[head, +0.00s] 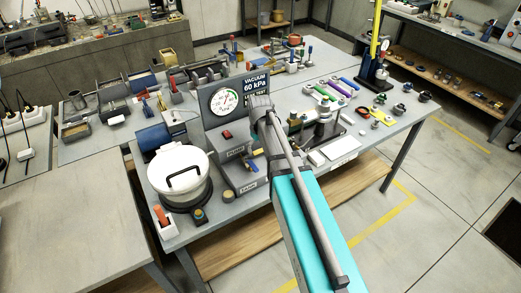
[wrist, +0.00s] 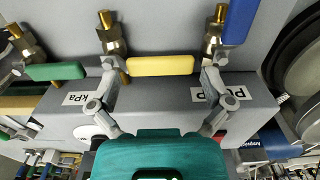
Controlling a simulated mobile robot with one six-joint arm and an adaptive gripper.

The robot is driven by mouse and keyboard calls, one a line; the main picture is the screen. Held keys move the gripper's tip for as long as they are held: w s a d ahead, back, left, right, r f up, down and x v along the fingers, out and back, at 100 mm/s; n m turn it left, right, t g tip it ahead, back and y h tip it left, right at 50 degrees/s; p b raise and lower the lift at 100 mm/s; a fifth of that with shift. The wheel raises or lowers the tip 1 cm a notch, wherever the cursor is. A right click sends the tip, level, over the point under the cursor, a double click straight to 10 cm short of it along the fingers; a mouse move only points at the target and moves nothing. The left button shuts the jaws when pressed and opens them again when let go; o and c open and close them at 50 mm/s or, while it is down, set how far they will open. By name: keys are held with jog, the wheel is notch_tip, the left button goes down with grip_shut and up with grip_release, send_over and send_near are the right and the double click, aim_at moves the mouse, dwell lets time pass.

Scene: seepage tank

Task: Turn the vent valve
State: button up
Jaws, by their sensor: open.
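In the wrist view my gripper (wrist: 159,66) is open, with one finger at each end of a yellow lever handle (wrist: 160,66). I cannot tell whether the fingers touch it. A green lever handle (wrist: 55,71) lies to the left and a blue one (wrist: 239,20) to the right, each by a brass valve body. No label that reads as vent is legible, so I cannot tell which valve it is. In the head view my arm hides the gripper and most of the valves. A blue handle (head: 251,165) shows beside the arm.
Coloured tools and fittings lie on the bench to the right. A yellow post (head: 376,30) rises at the back right.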

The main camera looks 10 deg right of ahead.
jog(key=c, duration=1)
jog(key=shift+d, duration=0.1)
jog(key=shift+c, duration=0.5)
